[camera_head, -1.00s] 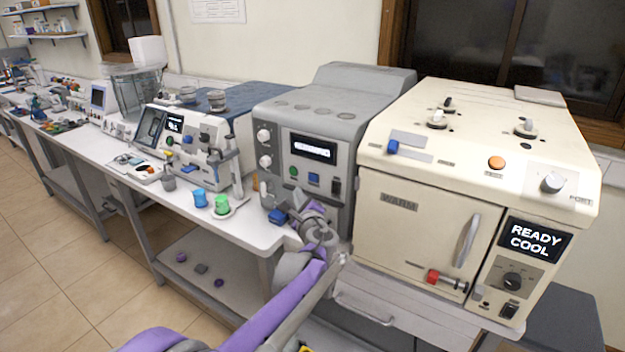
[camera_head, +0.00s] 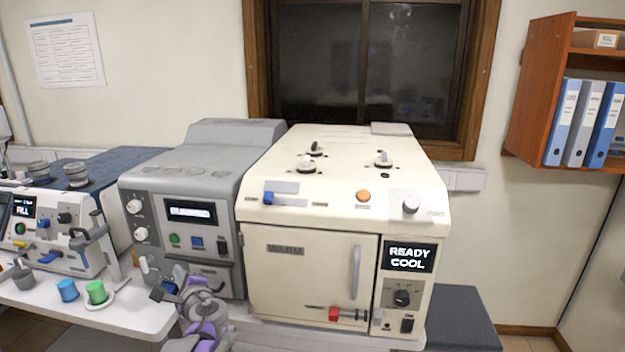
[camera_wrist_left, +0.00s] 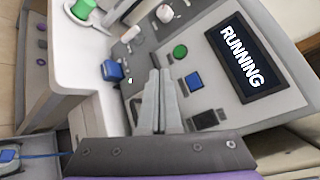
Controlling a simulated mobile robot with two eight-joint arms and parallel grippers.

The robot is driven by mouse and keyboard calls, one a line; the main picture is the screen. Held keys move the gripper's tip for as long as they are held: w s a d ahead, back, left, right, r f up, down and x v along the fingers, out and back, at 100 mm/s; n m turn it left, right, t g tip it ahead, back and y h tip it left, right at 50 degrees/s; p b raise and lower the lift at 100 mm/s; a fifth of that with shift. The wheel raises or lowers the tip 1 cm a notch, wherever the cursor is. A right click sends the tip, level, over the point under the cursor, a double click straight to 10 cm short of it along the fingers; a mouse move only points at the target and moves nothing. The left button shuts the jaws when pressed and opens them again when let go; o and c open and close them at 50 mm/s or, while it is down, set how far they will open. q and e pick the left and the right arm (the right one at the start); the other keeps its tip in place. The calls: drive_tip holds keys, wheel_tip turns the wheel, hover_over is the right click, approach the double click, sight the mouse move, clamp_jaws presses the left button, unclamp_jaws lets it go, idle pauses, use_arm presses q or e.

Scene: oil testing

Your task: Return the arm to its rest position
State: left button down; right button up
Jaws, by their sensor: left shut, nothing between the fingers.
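My left gripper (camera_head: 186,284) is low in front of the grey machine (camera_head: 222,262), close to its lower front, with my purple and grey arm below it. In the left wrist view the gripper's two fingers (camera_wrist_left: 159,88) are together and empty. They point at the grey machine's panel, where a display (camera_wrist_left: 243,62) reads RUNNING. A green button (camera_wrist_left: 180,51) and a blue button (camera_wrist_left: 193,81) are just beyond the tips. Any gap between tips and panel is hard to judge. My right gripper is not in view.
The cream oven (camera_head: 310,262) stands right of the grey machine, its door shut and its display (camera_head: 408,256) reading READY COOL. A blue cup (camera_head: 67,290) and a green cup (camera_head: 96,291) stand on the white bench (camera_head: 140,312) at left. A blue part (camera_wrist_left: 114,70) juts near the fingers.

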use_arm(q)
drive_tip(key=s+d+f+n+g+h, duration=0.2)
drive_tip(key=s+d+f+n, duration=0.3)
drive_tip(key=s, duration=0.6)
drive_tip(key=s+d+f+n+g+h, duration=0.2)
drive_tip(key=s+d+f+n+h, duration=0.3)
drive_tip(key=s, duration=0.6)
drive_tip(key=s+d+f+n+g+h, duration=0.2)
drive_tip(key=s+d+f+n+h, duration=0.2)
drive_tip(key=s, duration=0.7)
drive_tip(key=d+f+n, duration=0.2)
drive_tip(key=d+f, duration=0.2)
drive_tip(key=d, duration=0.1)
drive_tip(key=shift+s+d+g, duration=0.3)
drive_tip(key=shift+s, duration=0.05)
